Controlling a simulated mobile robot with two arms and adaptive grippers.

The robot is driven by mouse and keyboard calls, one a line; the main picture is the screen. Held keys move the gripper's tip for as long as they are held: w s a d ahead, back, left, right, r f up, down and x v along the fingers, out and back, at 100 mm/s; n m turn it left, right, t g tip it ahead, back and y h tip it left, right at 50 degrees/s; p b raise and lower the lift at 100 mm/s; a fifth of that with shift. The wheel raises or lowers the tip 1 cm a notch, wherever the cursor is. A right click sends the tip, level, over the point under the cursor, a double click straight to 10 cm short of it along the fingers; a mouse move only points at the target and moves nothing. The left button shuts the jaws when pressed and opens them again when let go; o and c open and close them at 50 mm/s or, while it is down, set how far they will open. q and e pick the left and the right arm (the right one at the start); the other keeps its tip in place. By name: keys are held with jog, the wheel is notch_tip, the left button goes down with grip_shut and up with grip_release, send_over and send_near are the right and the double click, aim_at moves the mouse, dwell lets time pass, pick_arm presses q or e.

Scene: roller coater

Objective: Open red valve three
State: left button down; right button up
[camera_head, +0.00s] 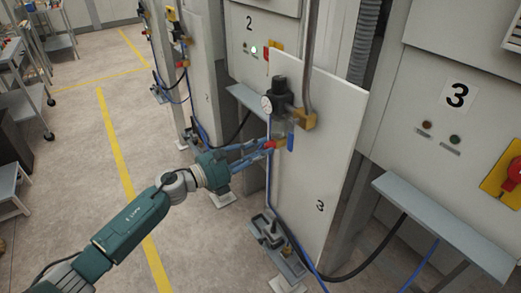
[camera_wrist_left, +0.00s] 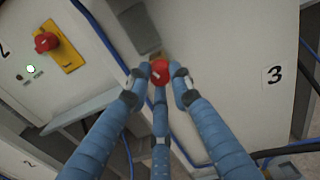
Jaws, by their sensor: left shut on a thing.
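The red valve (camera_head: 270,144) sits on the left edge of the white panel marked 3 (camera_head: 321,206), below the round gauge (camera_head: 267,104). My left gripper (camera_head: 264,147) comes in from the left, with its blue fingers closed around the valve. In the left wrist view the red valve knob (camera_wrist_left: 159,72) shows between the fingertips (camera_wrist_left: 159,80), two from the sides and one from below. The fingertips hide part of the knob. My right gripper is in neither view.
A blue handle (camera_head: 291,136) hangs beside the valve. A grey shelf (camera_head: 440,226) juts out at the right, near a red switch on yellow (camera_head: 515,170). A similar red switch (camera_wrist_left: 47,42) shows in the wrist view.

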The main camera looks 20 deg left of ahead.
pick_arm(q)
jog(key=n, duration=0.3)
jog(key=shift+f+n, duration=0.1)
jog(key=shift+n, duration=0.3)
jog(key=n+p, duration=0.1)
jog(key=n, duration=0.2)
jog(key=shift+n, duration=0.3)
jog(key=n+p, duration=0.1)
jog(key=n, duration=0.4)
jog(key=shift+p, duration=0.4)
jog(key=shift+s+n+p, duration=0.1)
jog(key=shift+n+p, duration=0.2)
jog(key=shift+n, duration=0.7)
jog(key=shift+f, duration=0.1)
jog(key=c, duration=1.5)
grip_release()
jog(key=shift+c, duration=0.2)
